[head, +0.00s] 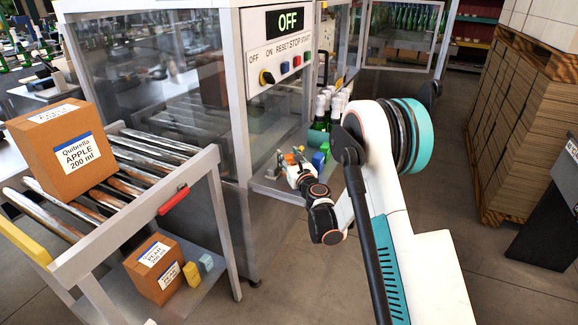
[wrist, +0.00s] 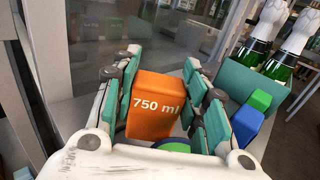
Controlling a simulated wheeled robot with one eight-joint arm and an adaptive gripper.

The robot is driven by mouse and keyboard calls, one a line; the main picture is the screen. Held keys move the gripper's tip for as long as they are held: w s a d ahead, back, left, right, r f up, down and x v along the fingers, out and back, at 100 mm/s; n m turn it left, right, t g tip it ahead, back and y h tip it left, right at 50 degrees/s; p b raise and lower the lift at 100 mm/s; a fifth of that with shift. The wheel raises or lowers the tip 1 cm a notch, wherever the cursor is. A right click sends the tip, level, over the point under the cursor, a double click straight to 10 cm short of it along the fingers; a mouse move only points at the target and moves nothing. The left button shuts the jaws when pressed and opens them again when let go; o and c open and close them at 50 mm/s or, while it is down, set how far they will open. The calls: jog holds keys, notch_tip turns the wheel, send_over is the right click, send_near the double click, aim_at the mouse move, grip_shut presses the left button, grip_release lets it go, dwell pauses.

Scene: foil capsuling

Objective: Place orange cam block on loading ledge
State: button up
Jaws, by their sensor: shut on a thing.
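The orange cam block (wrist: 157,105), marked "750 ml", sits between the teal-padded fingers of my gripper (wrist: 162,72) in the wrist view. My gripper is shut on it. In the head view my gripper (head: 294,166) is small, over the grey loading ledge (head: 268,186) at the machine's open side. A bit of the orange block (head: 289,158) shows there between the fingers. The block's lower part is hidden by my gripper, so I cannot tell whether it touches the ledge.
A blue block (wrist: 246,124) and a green block (wrist: 260,100) stand right of my gripper, with foil-topped bottles (wrist: 262,40) beyond. The machine's clear panel (head: 160,80) is on the left. The sign (head: 288,20) reads OFF. A roller table (head: 110,215) carries a carton (head: 60,145).

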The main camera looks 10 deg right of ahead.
jog(key=shift+f, duration=1.15)
jog(key=shift+f, duration=0.1)
jog(key=o, duration=1.1)
